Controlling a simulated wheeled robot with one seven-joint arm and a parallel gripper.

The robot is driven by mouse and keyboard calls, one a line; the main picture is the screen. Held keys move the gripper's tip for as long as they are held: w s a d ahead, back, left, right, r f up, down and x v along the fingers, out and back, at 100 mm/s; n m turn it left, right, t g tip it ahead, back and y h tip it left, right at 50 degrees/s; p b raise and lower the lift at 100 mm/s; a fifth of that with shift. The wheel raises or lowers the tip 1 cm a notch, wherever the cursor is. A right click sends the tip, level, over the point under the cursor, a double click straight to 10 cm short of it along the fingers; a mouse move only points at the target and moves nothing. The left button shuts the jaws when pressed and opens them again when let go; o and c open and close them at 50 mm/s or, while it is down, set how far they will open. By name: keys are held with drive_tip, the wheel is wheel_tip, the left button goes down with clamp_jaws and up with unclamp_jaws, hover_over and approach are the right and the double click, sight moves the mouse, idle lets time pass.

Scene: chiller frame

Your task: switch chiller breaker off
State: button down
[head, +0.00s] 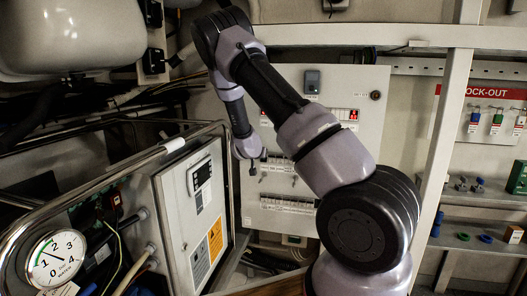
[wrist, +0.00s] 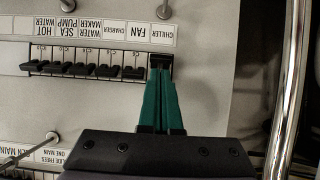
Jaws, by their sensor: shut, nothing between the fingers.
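The breaker panel (head: 345,85) is a pale board on the far wall in the head view. In the wrist view, a row of black breakers (wrist: 85,68) sits beside upside-down labels. The chiller label (wrist: 162,36) is at the right end of the row. The chiller breaker (wrist: 160,59) is directly by my gripper's fingertips, and its lever is mostly hidden by them. My gripper (wrist: 160,72) has two green fingers, shut together and empty, at or very near that breaker; contact cannot be told. In the head view my gripper (head: 252,170) is small against the panel.
The fan breaker (wrist: 134,72) is close on the left of the fingers. A shiny metal rail (wrist: 288,85) runs at the right. In the head view, a grey control box (head: 180,225) and a pressure gauge (head: 55,258) stand left; a lock-out board (head: 490,115) hangs right.

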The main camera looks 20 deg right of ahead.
drive_tip(key=shift+r, duration=0.2)
drive_tip(key=shift+r, duration=0.65)
